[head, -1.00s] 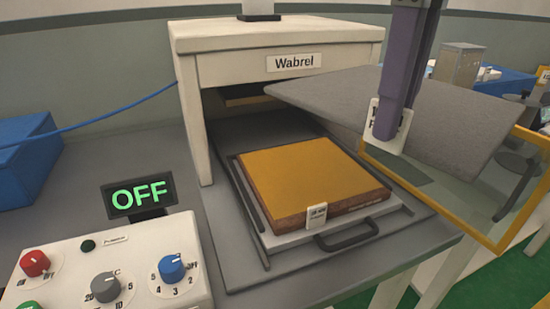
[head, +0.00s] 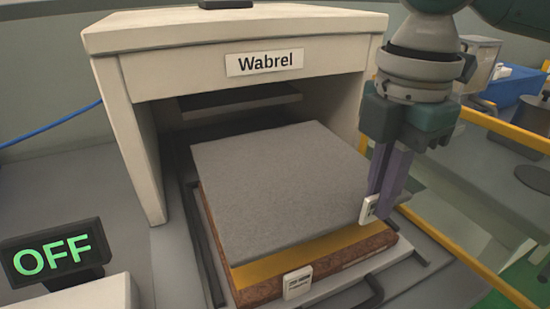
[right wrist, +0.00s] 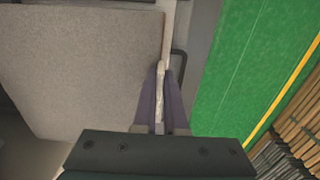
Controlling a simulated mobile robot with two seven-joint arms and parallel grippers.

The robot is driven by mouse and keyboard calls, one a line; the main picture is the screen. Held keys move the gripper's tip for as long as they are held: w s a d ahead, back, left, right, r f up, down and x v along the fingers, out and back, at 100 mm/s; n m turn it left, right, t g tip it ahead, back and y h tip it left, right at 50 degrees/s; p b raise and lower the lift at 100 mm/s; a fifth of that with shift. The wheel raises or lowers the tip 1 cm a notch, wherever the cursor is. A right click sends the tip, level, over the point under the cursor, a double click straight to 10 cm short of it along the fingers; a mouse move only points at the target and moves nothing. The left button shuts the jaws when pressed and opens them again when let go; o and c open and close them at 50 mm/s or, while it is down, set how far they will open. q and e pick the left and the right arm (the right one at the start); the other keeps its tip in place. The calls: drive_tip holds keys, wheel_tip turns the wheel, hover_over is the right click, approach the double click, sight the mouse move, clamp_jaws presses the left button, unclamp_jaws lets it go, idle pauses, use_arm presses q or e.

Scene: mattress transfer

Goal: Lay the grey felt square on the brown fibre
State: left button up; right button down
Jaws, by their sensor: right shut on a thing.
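The grey felt square (head: 275,185) is spread nearly level over the brown fibre block (head: 330,276), which has a yellow-orange top (head: 268,267). A strip of that top shows along the front; the felt covers the rest. Whether the felt rests on it or hovers just above, I cannot tell. My right gripper (head: 376,206) is shut on the felt's right edge, at its white tag. In the right wrist view the felt (right wrist: 80,65) extends left from the fingers (right wrist: 160,95). My left gripper is out of view.
The block sits on a pull-out tray (head: 420,244) with a dark handle (head: 372,290), before the cream Wabrel press (head: 190,75). A display (head: 52,255) reading OFF stands at left. A yellow-framed clear panel (head: 465,262) lies at right.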

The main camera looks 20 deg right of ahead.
sight(373, 221)
drive_tip(key=shift+s+a+f, duration=0.1)
drive_tip(key=shift+f, duration=0.55)
drive_tip(key=shift+s+a+f, duration=0.1)
drive_tip(key=shift+f, duration=0.5)
use_arm(q)
drive_tip(key=shift+s+a+f+b, duration=0.25)
drive_tip(key=shift+s+f+b, duration=0.1)
drive_tip(key=shift+f, duration=0.15)
use_arm(e)
drive_tip(key=shift+f, duration=1.9)
drive_tip(key=shift+d+f, duration=0.1)
drive_tip(key=shift+f, duration=0.05)
drive_tip(key=c, duration=1)
unclamp_jaws()
use_arm(q)
drive_tip(key=shift+w+d, duration=0.1)
use_arm(e)
drive_tip(key=shift+w, duration=0.1)
